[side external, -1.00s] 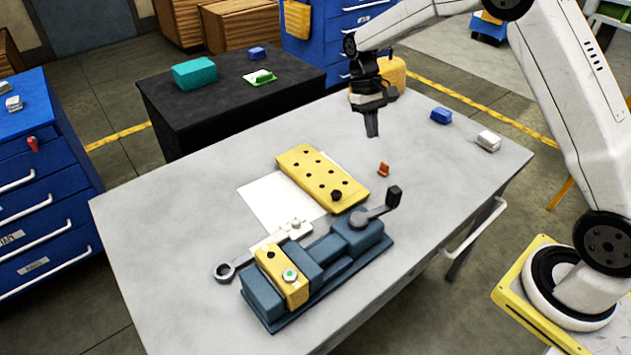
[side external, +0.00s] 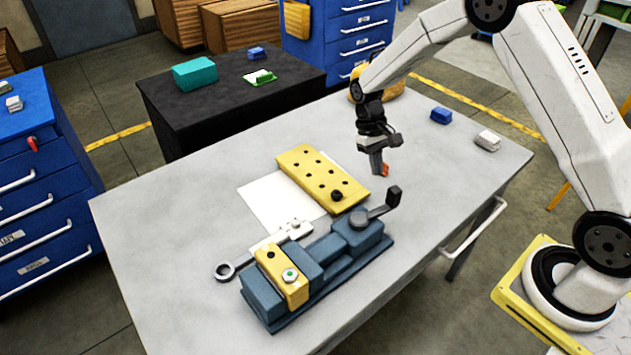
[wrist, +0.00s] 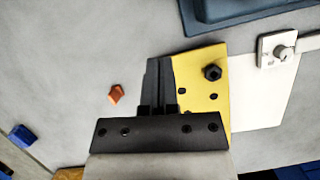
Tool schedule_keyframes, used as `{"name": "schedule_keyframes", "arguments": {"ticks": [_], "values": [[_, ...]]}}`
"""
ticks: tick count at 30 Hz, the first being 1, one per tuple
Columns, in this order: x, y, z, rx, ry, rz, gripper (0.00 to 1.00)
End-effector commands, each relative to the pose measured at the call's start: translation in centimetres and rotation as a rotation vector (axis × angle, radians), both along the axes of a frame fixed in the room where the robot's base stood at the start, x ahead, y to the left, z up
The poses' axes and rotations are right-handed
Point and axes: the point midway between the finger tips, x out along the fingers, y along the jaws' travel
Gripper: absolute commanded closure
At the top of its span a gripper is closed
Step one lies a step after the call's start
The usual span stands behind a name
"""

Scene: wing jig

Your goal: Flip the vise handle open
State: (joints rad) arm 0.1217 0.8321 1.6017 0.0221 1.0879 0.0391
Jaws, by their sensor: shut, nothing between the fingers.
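The blue-grey vise (side external: 330,265) sits near the front of the table, with a yellow block (side external: 280,273) at its left end. Its handle (side external: 376,212) is a grey lever with a black knob (side external: 394,195), reaching to the upper right from a round pivot on the vise's right end. In the wrist view only an edge of the vise (wrist: 245,10) shows at the top; the handle is not visible there. My gripper (side external: 377,172) is shut and empty, pointing down above the table behind the vise, apart from the handle. It also shows in the wrist view (wrist: 158,65).
A yellow plate with holes (side external: 322,178) lies on white paper (side external: 265,203) behind the vise. A small orange part (side external: 385,170) is beside my fingertips in the picture. A wrench-like tool (side external: 240,263) lies left of the vise. Blue (side external: 441,115) and white (side external: 487,141) blocks sit at the right.

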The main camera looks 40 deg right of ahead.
Motion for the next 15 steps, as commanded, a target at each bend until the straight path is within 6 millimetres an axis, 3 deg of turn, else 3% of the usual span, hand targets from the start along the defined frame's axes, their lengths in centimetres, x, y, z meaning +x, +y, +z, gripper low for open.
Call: {"name": "schedule_keyframes", "arguments": {"ticks": [2,15], "values": [[-0.6,0.1,-1.2,0.001,0.003,0.000,1.00],[-3.8,0.7,-0.8,0.001,-0.002,0.000,1.00]]}}
